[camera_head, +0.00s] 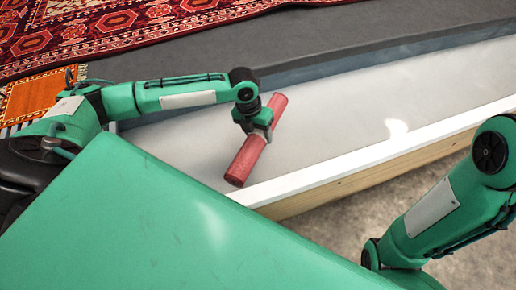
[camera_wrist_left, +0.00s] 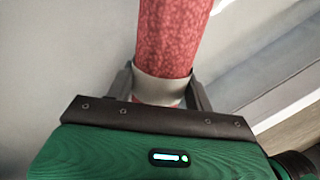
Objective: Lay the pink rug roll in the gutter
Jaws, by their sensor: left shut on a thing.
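The pink rug roll (camera_head: 245,158) is a reddish-pink cylinder. My left gripper (camera_head: 257,133) is shut on it near its middle. In the left wrist view, the roll (camera_wrist_left: 168,38) passes between the two fingers (camera_wrist_left: 158,92), which close around a pale band on it. The roll lies slantwise over the long white-grey trough (camera_head: 340,120), which looks like the gutter. Its near end is close to the trough's white front rim. I cannot tell whether the roll touches the trough's floor. My right arm is at the lower right; its gripper is out of view.
The trough's white front rim (camera_head: 375,155) tops a wooden side (camera_head: 385,172). A dark grey-blue wall edges its far side. Patterned red rugs (camera_head: 120,28) and a small orange rug (camera_head: 38,95) lie at the upper left. The trough is clear right of the roll.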

